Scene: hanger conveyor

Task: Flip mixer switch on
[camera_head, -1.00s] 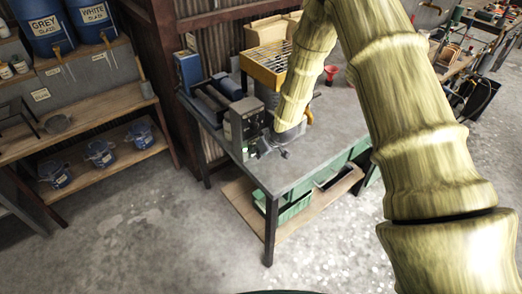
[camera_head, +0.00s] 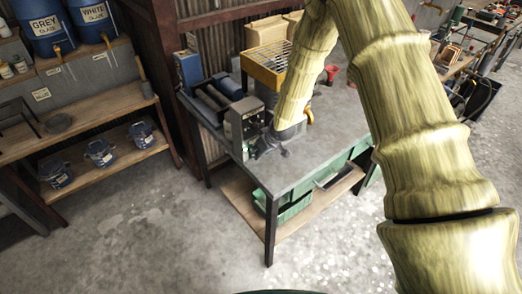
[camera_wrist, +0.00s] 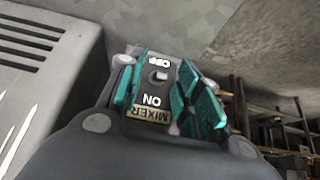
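The mixer's switch plate (camera_wrist: 155,112) shows between my fingers in the wrist view, with its OFF, ON and MIXER lettering upside down. A small light switch lever (camera_wrist: 160,75) stands near the OFF lettering; which way it is thrown I cannot tell. My gripper (camera_wrist: 162,92) is open, its teal finger pads apart on either side of the plate, with nothing held. Whether a pad touches the lever is unclear.
The box belongs to a machine with rollers (camera_head: 214,98) at the left end of the metal workbench (camera_head: 315,160). A yellow-framed grate (camera_head: 266,72) stands behind my arm. Green bins (camera_head: 295,207) sit below. Shelves with glaze buckets (camera_head: 101,153) are at left; the floor between is clear.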

